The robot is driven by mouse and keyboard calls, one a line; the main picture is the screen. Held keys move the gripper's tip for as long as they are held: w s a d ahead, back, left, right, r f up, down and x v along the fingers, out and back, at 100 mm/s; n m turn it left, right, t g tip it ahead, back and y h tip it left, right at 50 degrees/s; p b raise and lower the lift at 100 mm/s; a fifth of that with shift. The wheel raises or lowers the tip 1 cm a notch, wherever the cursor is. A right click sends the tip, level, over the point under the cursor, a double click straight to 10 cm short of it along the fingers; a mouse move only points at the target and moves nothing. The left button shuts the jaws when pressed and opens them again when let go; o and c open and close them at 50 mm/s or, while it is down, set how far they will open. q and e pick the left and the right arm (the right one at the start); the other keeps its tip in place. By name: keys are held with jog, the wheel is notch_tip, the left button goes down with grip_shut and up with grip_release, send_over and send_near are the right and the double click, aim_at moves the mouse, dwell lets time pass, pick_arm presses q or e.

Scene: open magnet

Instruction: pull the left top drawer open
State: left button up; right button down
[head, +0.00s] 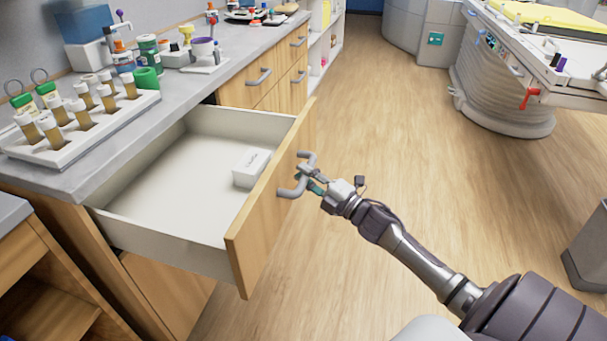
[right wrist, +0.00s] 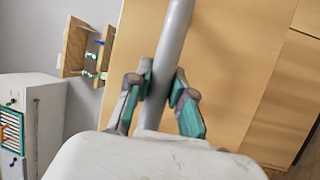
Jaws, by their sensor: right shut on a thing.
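The left top drawer (head: 170,190) is pulled far out of the wooden cabinet under the grey counter. It has a white inside and a wooden front (head: 262,215). A small white box (head: 250,168) lies in it near the front panel. My right gripper (head: 308,178) is at the drawer's grey bar handle (head: 293,190). In the right wrist view its teal-padded fingers (right wrist: 160,100) are shut on the handle bar (right wrist: 172,50), one on each side. My left gripper is not in view.
A rack of sample tubes (head: 80,120) and several bottles stand on the counter (head: 190,85). More closed drawers (head: 270,75) are farther back. The wooden floor right of the drawer is clear up to the patient table (head: 505,90) at the far right.

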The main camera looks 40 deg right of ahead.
jog(key=shift+f, duration=0.1)
jog(key=c, duration=1)
grip_release()
jog(key=v, duration=1.2)
